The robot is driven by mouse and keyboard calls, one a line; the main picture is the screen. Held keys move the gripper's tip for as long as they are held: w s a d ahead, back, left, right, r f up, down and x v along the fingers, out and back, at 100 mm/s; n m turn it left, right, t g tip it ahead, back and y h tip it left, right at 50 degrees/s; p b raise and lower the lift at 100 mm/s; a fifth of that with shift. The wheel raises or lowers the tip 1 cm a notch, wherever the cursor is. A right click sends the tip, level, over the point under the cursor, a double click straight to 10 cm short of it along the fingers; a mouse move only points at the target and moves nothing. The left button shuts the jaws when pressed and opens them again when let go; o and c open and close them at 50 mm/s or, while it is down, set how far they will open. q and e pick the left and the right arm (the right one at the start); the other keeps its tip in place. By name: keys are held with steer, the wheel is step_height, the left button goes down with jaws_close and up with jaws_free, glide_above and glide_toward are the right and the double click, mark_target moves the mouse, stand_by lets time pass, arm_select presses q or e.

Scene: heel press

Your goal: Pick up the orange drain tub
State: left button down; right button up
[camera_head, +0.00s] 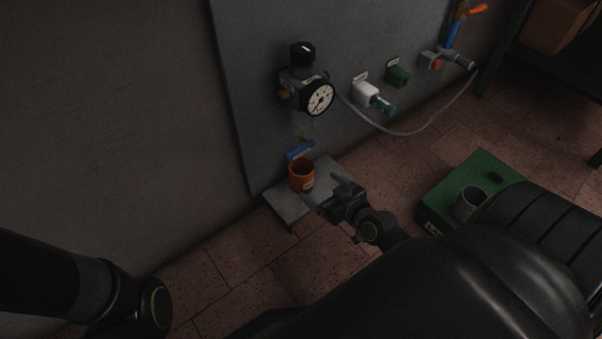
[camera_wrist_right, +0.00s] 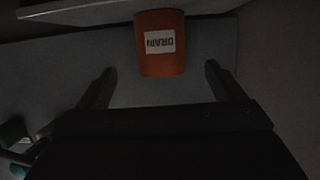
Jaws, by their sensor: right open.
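The orange drain tub (camera_head: 301,175) stands upright on a small grey shelf (camera_head: 287,207) at the foot of the wall panel in the head view. In the right wrist view the tub (camera_wrist_right: 160,62) shows its white DRAIN label, upside down. My right gripper (camera_head: 322,194) is just to the lower right of the tub. In the wrist view its two fingers (camera_wrist_right: 158,82) are spread, with the tub ahead of and between their tips, not gripped. My left arm shows at the lower left, but its gripper is out of view.
A pressure gauge (camera_head: 319,99) and a blue valve handle (camera_head: 299,150) are on the panel above the tub. A green case (camera_head: 437,198) holding a grey cup (camera_head: 468,203) stands on the tiled floor.

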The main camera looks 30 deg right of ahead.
mark_target(309, 180)
steer(key=x, duration=0.4)
steer(key=shift+w+f+b, duration=0.1)
steer(key=shift+b, duration=0.3)
steer(key=b+x, duration=0.2)
steer(key=x, duration=0.2)
steer(key=shift+w+a, duration=0.15)
steer(key=shift+w+f, duration=0.1)
steer(key=shift+w, duration=0.3)
steer(key=c, duration=1.2)
steer(key=shift+r, duration=0.2)
